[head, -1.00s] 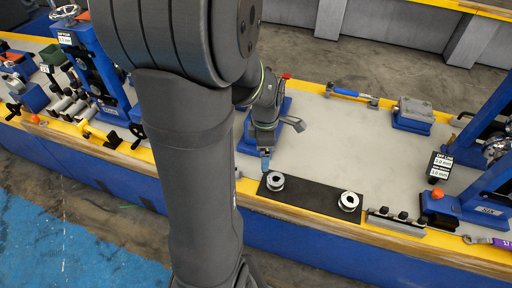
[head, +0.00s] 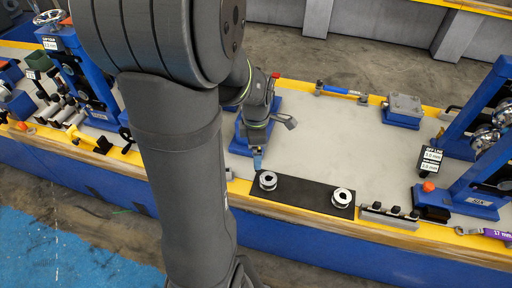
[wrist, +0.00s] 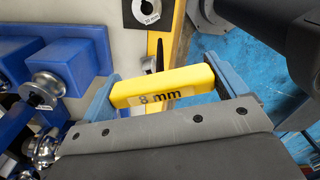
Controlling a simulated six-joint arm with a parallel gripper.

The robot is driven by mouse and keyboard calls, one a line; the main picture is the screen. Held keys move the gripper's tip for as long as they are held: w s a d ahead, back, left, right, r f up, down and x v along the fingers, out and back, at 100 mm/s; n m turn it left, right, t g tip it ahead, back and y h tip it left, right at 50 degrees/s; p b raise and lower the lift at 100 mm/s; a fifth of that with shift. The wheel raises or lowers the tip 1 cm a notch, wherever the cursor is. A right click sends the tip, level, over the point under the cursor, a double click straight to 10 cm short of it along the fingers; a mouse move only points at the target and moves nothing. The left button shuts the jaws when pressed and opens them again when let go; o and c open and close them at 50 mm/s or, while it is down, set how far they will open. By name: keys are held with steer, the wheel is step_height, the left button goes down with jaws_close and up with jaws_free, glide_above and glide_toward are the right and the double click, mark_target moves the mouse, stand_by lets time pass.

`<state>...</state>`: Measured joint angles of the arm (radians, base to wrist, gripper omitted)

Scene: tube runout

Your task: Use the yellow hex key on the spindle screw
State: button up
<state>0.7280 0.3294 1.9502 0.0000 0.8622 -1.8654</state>
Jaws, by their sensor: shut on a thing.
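My gripper (wrist: 168,85) is shut on the yellow hex key (wrist: 160,90), whose thick handle reads "8 mm" and lies across between the blue fingers in the wrist view. In the head view, my gripper (head: 257,160) hangs low over the bench's front part, just behind the black plate; the key is not distinguishable there. The spindle screw cannot be clearly picked out in either view. A blue machine (head: 480,200) with metal rollers stands at the right, and another blue machine (head: 75,70) with a handwheel stands at the left.
A black plate (head: 303,195) with two metal spools lies at the bench's front edge. A rack (head: 388,216) with dark-topped pieces is to its right. A blue-based block (head: 402,112) and a blue-handled tool (head: 340,91) lie farther back. The grey middle of the bench is clear.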

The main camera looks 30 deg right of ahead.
steer(key=w+d+r+n, duration=0.1)
steer(key=w+d+r, duration=0.3)
steer(key=w+r, duration=0.5)
steer(key=w+d+r+n, duration=0.2)
steer(key=w+d+r, duration=0.4)
steer(key=w, duration=0.5)
steer(key=shift+w+a+f, duration=0.1)
steer(key=shift+a+f, duration=0.15)
steer(key=shift+f, duration=0.45)
steer(key=shift+a+f, duration=0.25)
steer(key=shift+f, duration=0.4)
steer(key=shift+w+a+f, duration=0.1)
steer(key=shift+a+f, duration=0.15)
steer(key=shift+f, duration=1.65)
steer(key=shift+o, duration=1.3)
steer(key=c, duration=0.5)
steer(key=shift+o, duration=0.2)
